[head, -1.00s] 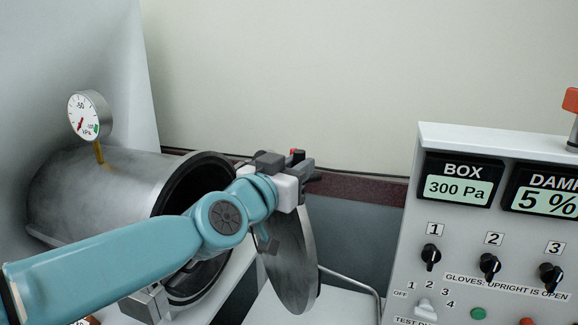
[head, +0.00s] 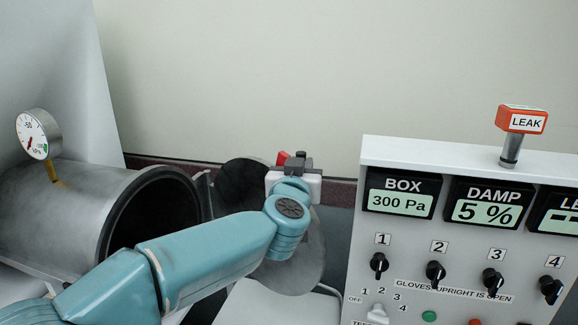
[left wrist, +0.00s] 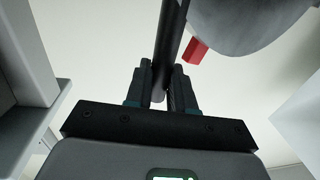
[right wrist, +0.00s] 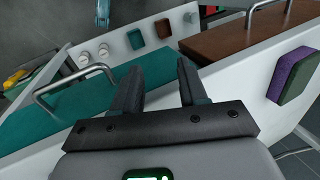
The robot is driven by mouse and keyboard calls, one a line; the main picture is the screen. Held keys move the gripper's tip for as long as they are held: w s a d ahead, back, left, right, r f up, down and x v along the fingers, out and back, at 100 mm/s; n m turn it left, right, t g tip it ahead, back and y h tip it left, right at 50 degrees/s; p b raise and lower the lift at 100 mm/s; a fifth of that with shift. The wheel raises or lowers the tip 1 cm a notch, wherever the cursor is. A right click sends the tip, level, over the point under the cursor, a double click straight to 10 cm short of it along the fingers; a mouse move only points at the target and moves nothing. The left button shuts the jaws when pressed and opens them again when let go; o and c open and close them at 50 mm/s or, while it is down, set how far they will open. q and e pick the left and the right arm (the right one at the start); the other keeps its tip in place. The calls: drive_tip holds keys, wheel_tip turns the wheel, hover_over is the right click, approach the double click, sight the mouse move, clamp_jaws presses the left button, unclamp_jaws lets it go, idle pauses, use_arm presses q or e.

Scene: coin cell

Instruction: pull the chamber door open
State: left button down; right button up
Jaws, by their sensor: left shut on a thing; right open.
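The chamber (head: 70,215) is a grey metal cylinder at the left of the head view, and its dark round mouth is open. The chamber door (head: 300,265), a round grey disc, stands swung well away from the mouth, partly hidden behind my left arm. My left gripper (head: 297,160) is at the door's upper part. In the left wrist view my left gripper (left wrist: 160,85) is shut on a dark bar, the door handle (left wrist: 168,50), beside a red piece (left wrist: 195,50). In the right wrist view my right gripper (right wrist: 158,78) is open and empty, away from the door.
A gauge (head: 37,134) stands on top of the chamber. A control panel (head: 400,150) with displays, knobs and a red LEAK sign (head: 521,121) is to the right of the door. The right wrist view shows a teal surface (right wrist: 75,115) with a metal handle (right wrist: 75,85).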

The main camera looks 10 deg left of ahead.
use_arm(q)
drive_tip(key=w+d+n+y, duration=0.2)
drive_tip(key=w+d+y, duration=0.1)
drive_tip(key=w, duration=0.4)
drive_tip(key=shift+w+f+n+g+y+p, duration=0.2)
drive_tip(key=shift+w+n+g+y+p, duration=0.15)
drive_tip(key=shift+y, duration=0.45)
drive_tip(key=shift+w, duration=0.1)
drive_tip(key=c, duration=1.3)
unclamp_jaws()
drive_tip(key=shift+o, duration=1.4)
drive_tip(key=shift+a, duration=0.1)
drive_tip(key=b+v, duration=0.6)
drive_tip(key=v, duration=1)
drive_tip(key=shift+s+b, duration=0.2)
drive_tip(key=shift+b, duration=0.1)
